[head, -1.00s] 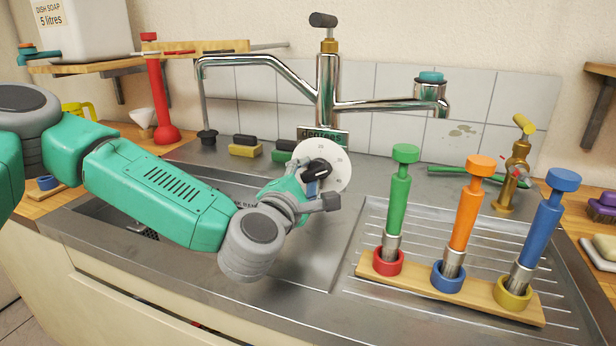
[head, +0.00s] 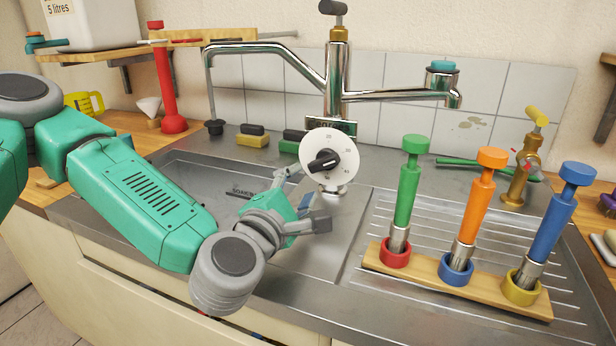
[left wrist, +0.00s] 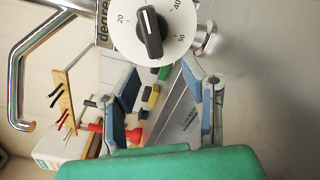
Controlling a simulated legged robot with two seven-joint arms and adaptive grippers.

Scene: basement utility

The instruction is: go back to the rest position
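My left gripper (head: 300,202) is in front of the white dial (head: 331,158) with its black knob, a short gap away from it. In the left wrist view the two fingers (left wrist: 165,95) stand apart with nothing between them, and the dial (left wrist: 180,25) shows beyond them. The knob points between the printed numbers. My right gripper is not in either view.
A wooden rack (head: 380,260) with green, orange and blue handled tools stands on the drainboard at right. The chrome tap (head: 337,80) rises behind the dial. The sink's front edge is clear.

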